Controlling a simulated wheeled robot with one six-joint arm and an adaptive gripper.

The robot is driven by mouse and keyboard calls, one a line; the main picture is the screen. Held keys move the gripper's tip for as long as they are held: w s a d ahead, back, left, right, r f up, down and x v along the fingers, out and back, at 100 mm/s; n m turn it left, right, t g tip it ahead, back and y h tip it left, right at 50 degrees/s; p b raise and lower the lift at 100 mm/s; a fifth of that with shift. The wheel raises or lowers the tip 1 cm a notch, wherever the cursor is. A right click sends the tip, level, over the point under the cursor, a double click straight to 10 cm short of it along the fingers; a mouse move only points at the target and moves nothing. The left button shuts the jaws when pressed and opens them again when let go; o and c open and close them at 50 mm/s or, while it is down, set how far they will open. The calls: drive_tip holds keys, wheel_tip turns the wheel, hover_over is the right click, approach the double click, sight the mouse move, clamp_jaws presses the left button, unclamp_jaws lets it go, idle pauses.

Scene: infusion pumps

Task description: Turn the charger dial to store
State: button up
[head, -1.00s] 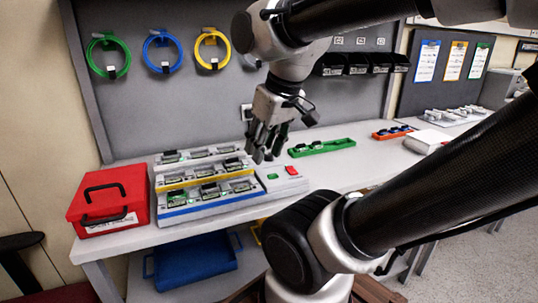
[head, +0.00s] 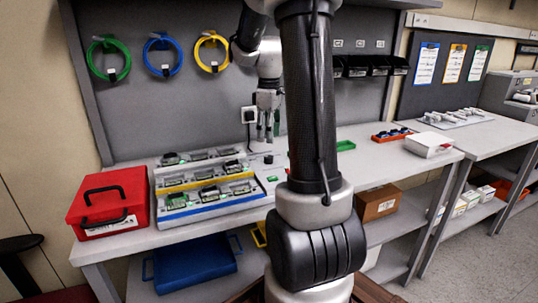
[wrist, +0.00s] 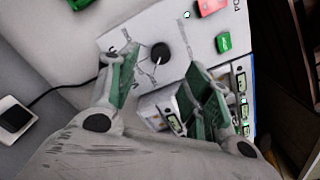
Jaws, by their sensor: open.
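The charger (head: 205,183) is a light multi-row rack with blue and yellow strips, holding several small devices. Its panel, at the rack's right end, carries the dial (wrist: 160,53), a round black knob. In the head view the dial (head: 268,160) is a small dark spot just below my gripper (head: 268,135). My gripper (wrist: 158,66) is open and empty, its green-padded fingers on either side of the dial in the wrist view. Whether they touch it cannot be told. Markings around the dial are partly hidden and too small to read.
A green button (wrist: 223,42) and a red button (wrist: 211,5) sit beside the dial. A red case (head: 108,203) stands left of the charger. A wall socket with a black plug (head: 249,115) is behind. My arm hides part of the bench; a green tray (head: 346,145) shows behind it.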

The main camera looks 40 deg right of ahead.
sight(269, 156)
drive_tip(key=shift+f+n, duration=0.15)
drive_tip(key=shift+n, duration=0.65)
drive_tip(key=shift+f, duration=0.4)
wheel_tip(269, 156, down, 7)
drive_tip(key=shift+r, duration=0.1)
drive_tip(key=c, duration=1)
